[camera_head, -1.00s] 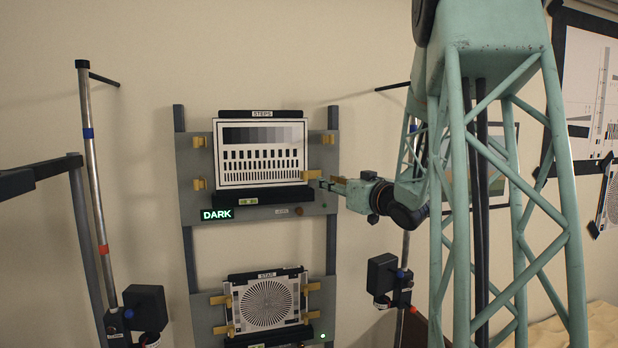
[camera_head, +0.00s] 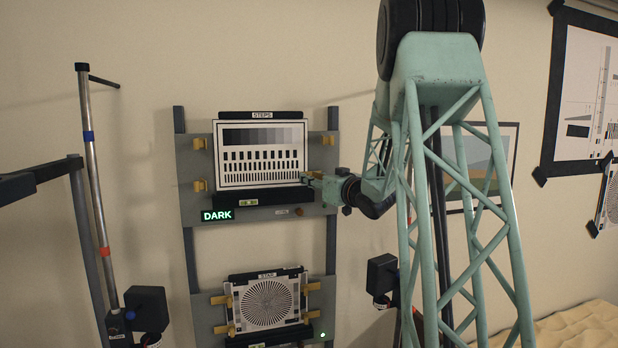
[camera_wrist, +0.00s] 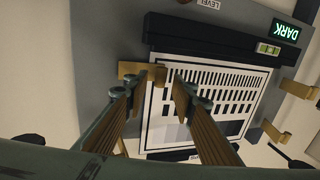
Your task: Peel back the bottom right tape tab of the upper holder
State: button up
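The upper holder (camera_head: 262,198) carries the STEPS chart (camera_head: 260,152), which is upright. In the head view my gripper (camera_head: 307,180) is at the chart's lower right corner and hides the bottom right tape tab. In the wrist view, which is turned nearly upside down, that tan tab (camera_wrist: 138,71) lies at the chart's upper left corner. My gripper (camera_wrist: 150,96) is open there, its two fingers apart with the tab's chart-side end roughly ahead of the gap. I cannot tell whether they touch it. The top right tab (camera_head: 328,139) lies against the holder.
Left tabs (camera_head: 200,185) flank the chart. A green DARK sign (camera_head: 217,215) is at the holder's lower left. The lower holder with the STAR chart (camera_head: 267,303) hangs below. A pole (camera_head: 95,190) stands left and a black box (camera_head: 382,275) right.

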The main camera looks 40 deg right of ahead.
jog(key=shift+w+d, duration=0.1)
jog(key=shift+w, duration=0.55)
jog(key=shift+c, duration=0.3)
grip_shut()
